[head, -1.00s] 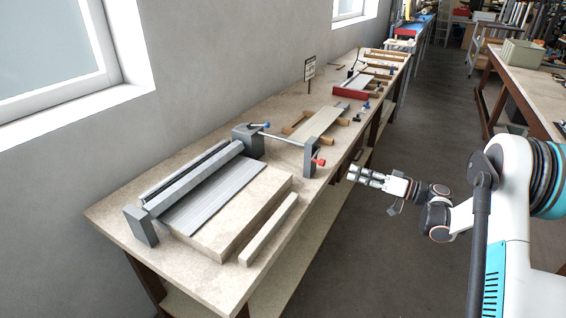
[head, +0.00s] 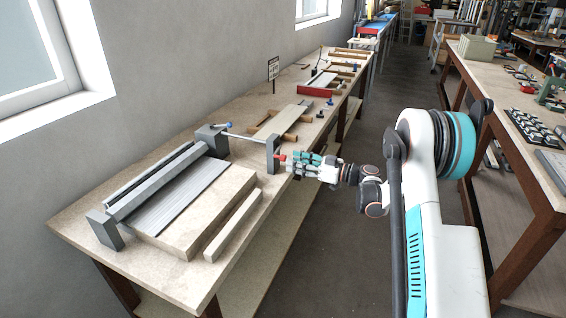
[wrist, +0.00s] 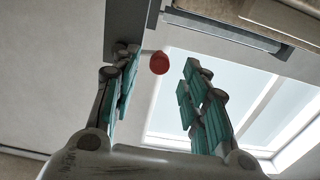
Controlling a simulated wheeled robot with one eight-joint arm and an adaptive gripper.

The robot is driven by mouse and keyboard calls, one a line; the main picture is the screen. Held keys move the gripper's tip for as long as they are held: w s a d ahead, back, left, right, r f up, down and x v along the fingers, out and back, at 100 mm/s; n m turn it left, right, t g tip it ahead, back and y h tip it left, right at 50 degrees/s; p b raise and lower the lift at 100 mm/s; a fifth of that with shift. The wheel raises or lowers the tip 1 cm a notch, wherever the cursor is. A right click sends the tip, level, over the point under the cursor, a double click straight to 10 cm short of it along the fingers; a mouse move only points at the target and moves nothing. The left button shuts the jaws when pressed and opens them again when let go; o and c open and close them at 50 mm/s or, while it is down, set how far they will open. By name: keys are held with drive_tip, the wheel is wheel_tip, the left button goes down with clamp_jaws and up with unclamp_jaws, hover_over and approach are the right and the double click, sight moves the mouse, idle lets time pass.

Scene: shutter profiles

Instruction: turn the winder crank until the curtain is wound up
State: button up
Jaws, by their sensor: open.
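The grey slatted curtain (head: 182,203) lies over a pale block in front of the grey roller box (head: 152,184) on the workbench. A thin winder rod (head: 245,138) runs from the grey end block (head: 209,138) to an upright grey post (head: 272,154). The red crank knob (head: 283,157) sticks out on the post's right side. It also shows in the wrist view (wrist: 159,63). My gripper (head: 298,159) is open, its teal-padded fingers at the knob. In the wrist view the knob appears between the fingertips (wrist: 161,78); contact cannot be told.
A blue knob (head: 229,124) sits at the rod's far end. A loose pale bar (head: 233,224) lies along the bench's front. Boards and a red tray (head: 315,90) lie farther back.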

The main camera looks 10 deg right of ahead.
sight(284, 159)
drive_tip(key=shift+b+x, duration=0.55)
drive_tip(key=shift+x, duration=2.1)
clamp_jaws()
